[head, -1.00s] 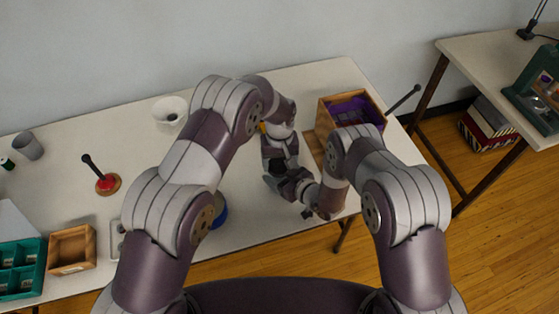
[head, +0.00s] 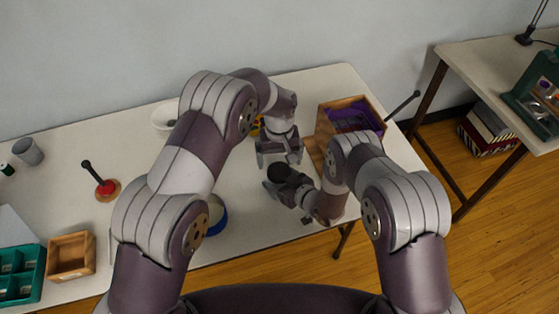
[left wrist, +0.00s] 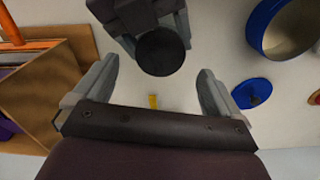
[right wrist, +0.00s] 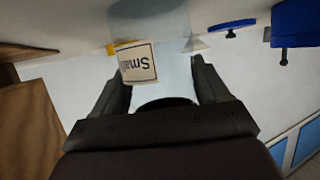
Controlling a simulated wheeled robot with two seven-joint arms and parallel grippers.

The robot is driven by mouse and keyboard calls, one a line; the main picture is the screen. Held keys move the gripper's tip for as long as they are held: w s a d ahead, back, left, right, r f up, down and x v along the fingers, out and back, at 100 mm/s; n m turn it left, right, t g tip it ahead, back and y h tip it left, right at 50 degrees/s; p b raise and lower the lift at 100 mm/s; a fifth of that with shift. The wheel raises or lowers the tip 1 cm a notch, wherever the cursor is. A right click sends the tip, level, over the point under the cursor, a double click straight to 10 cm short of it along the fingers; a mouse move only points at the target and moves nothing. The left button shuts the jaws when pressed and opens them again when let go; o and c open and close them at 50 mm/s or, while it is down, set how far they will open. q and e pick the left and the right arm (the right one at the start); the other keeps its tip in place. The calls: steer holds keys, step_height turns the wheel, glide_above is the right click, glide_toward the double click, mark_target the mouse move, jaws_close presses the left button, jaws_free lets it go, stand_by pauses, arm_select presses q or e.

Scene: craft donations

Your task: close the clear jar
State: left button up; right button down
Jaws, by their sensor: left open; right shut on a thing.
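The clear jar (right wrist: 172,75) is see-through and bears a white "Small" label (right wrist: 136,63), upside down in the right wrist view. My right gripper (right wrist: 158,72) is shut on its sides. A round dark lid (left wrist: 162,52) sits over the jar's mouth and looks level; it also shows in the head view (head: 279,172). I cannot tell how tightly it is seated. My left gripper (head: 280,162) is open and empty, just behind the lid in the head view and apart from it. The left wrist view shows its fingers spread, with the lid beyond them.
A wooden box with purple contents (head: 352,113) stands close on the right. A blue-rimmed container (head: 215,216) and a loose blue lid (left wrist: 251,93) lie to the left. A white pot (head: 165,113) stands at the back.

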mark_target(280, 171)
arm_select(q)
steer(key=shift+c, duration=0.4)
step_height(280, 171, up, 4)
steer(key=n, duration=0.6)
steer(key=shift+f+n, duration=0.2)
steer(key=shift+n, duration=0.1)
steer(key=shift+f, duration=0.1)
steer(key=shift+f, duration=3.95)
steer(key=c, duration=1.1)
steer(key=m, duration=0.6)
steer(key=shift+m, duration=0.3)
steer(key=o, duration=1.2)
